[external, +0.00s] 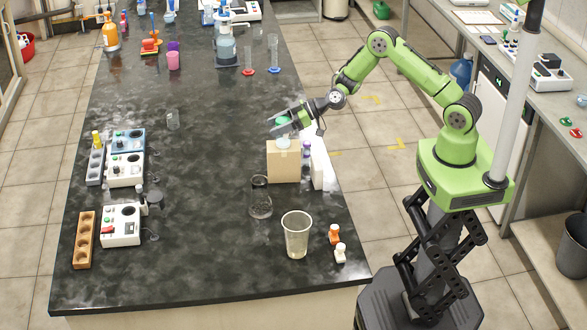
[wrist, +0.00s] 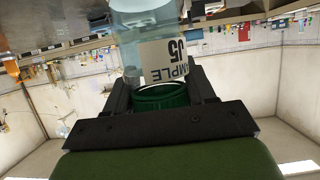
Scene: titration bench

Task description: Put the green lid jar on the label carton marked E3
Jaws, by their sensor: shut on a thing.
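The clear glass jar (wrist: 150,40) has a green lid (wrist: 160,97) and a white label reading "SAMPLE J5" in the wrist view. My gripper (wrist: 158,85) is shut on the jar, with a finger on each side near the lid. In the external view my gripper (external: 285,127) and the green lid (external: 282,120) are right above a tan carton (external: 284,165) near the bench's right edge. I cannot tell whether the jar touches the carton top. No E3 mark is readable on the carton.
A purple-capped bottle (external: 306,158) and a white upright box (external: 319,163) stand close to the carton's right. A glass flask (external: 260,198) and a clear cup (external: 296,235) stand in front. The dark bench (external: 215,170) is clear left of the carton.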

